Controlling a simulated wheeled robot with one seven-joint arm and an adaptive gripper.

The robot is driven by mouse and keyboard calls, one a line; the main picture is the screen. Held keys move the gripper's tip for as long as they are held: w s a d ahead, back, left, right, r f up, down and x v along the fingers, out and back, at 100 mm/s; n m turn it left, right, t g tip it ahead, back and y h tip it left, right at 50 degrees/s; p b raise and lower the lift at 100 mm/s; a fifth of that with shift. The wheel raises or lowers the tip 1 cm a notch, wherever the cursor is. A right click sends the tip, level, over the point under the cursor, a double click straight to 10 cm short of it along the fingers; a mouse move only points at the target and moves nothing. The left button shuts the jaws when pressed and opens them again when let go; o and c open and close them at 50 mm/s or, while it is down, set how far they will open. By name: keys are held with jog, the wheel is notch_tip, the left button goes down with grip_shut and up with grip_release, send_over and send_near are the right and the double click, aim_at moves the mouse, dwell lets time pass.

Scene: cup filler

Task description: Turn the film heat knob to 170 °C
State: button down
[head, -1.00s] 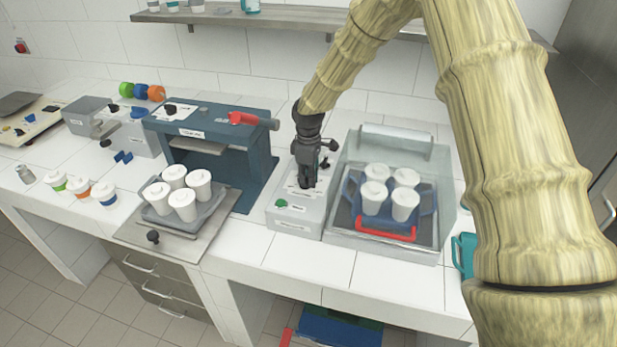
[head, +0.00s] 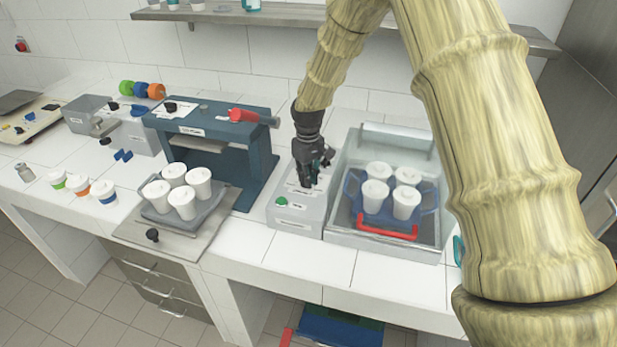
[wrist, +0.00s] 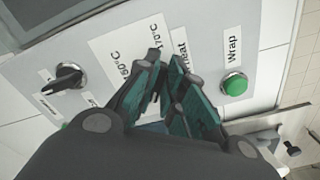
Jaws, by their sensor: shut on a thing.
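The grey-white control box (head: 294,213) stands on the counter. My gripper (head: 308,183) points down at its top. A second black knob (wrist: 68,78) is free to the left, and a green button (wrist: 235,84) marked "Wrap" is to the right.
To the left is a blue press (head: 262,160) with a red handle, and a tray (head: 207,210) of white cups.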

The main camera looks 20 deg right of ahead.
jog(key=m, duration=0.3)
jog(key=shift+a+m, duration=0.15)
jog(key=shift+m, duration=0.25)
jog(key=m, duration=0.3)
jog(key=shift+a+r+m, duration=0.1)
jog(key=shift+a+m, duration=0.05)
jog(key=shift+m, duration=0.15)
jog(key=m, duration=0.3)
jog(key=shift+w+a+m, duration=0.1)
jog(key=shift+a+m, duration=0.05)
jog(key=shift+m, duration=0.15)
jog(key=m, duration=0.4)
jog(key=shift+w+a, duration=0.2)
jog(key=m, duration=0.4)
jog(key=shift+w+p, duration=0.15)
jog(key=shift+p, duration=0.2)
jog(key=m, duration=0.3)
jog(key=shift+w+a+m+p, duration=0.1)
jog(key=shift+w+m+p, duration=0.05)
jog(key=shift+m+p, duration=0.2)
jog(key=m, duration=0.4)
jog(key=m+p, duration=0.1)
jog(key=m, duration=0.1)
jog(key=shift+w, duration=0.3)
jog(key=shift+m, duration=0.25)
jog(key=c, duration=1.5)
grip_release()
